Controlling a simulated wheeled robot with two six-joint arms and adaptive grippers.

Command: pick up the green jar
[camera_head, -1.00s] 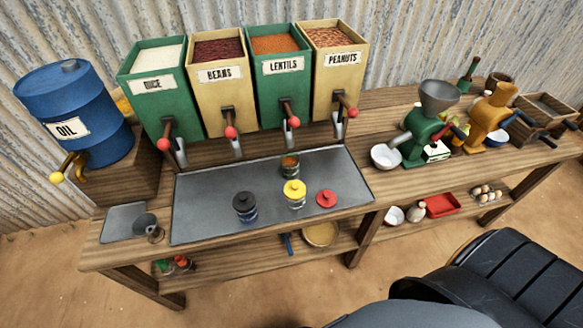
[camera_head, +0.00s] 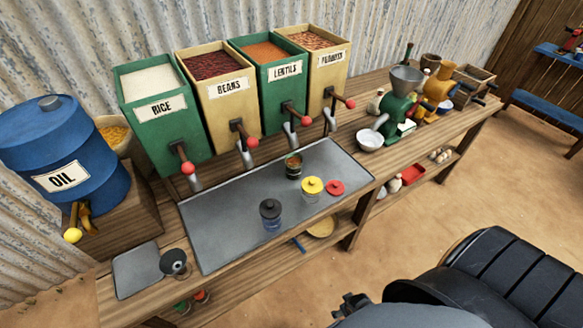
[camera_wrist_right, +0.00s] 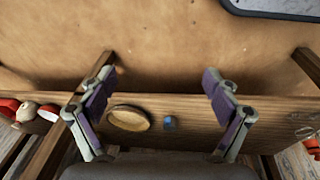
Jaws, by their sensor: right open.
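A small green item (camera_head: 182,307) lies on the lower shelf at the left, mostly hidden by the counter edge. It may be the green jar; I cannot tell its shape. A red item (camera_head: 201,297) is beside it. My left gripper is not in view.
A red lid (camera_head: 335,187) lies on the metal tray (camera_head: 220,235). Dispensers and a blue oil drum (camera_head: 65,150) line the back. A shallow round bowl (camera_wrist_right: 128,118) and a small blue object (camera_wrist_right: 170,123) are on the lower shelf.

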